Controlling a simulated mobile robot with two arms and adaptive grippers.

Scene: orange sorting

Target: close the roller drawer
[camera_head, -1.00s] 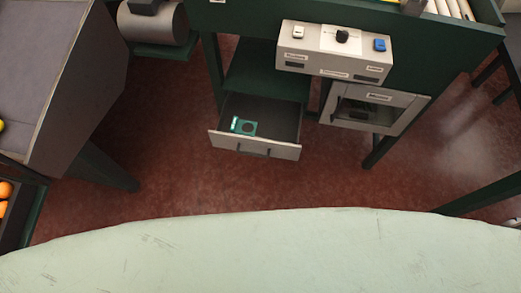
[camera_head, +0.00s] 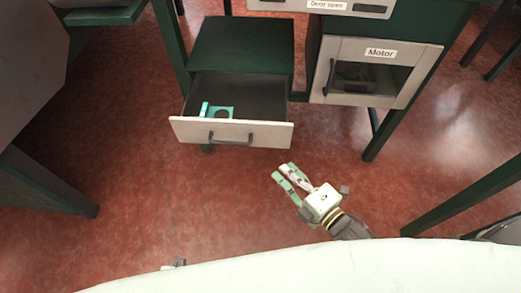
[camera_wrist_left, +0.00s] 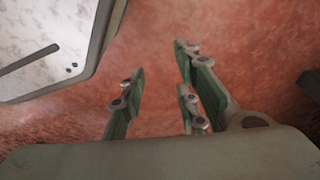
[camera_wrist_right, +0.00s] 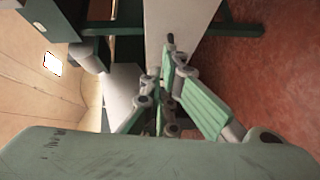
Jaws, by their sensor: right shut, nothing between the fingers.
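The roller drawer (camera_head: 190,131) is pulled out below a dark green cabinet in the head view. It has a pale front with a dark bar handle, and a teal part (camera_head: 220,112) lies inside. My right gripper (camera_head: 285,172) is in front of and below the drawer's right end, apart from it in the picture. Its fingers are together and empty. In the right wrist view its fingers (camera_wrist_right: 165,85) point towards a pale panel, likely the drawer front. In the left wrist view my left gripper (camera_wrist_left: 160,75) has its fingers apart with nothing between them, above red floor.
The Motor cabinet (camera_head: 423,65) with a dark window is right of the drawer. A dark green table leg (camera_head: 460,197) stands at the right. A grey-sided table (camera_head: 30,50) is at the left. Red floor (camera_head: 150,190) is clear in front of the drawer.

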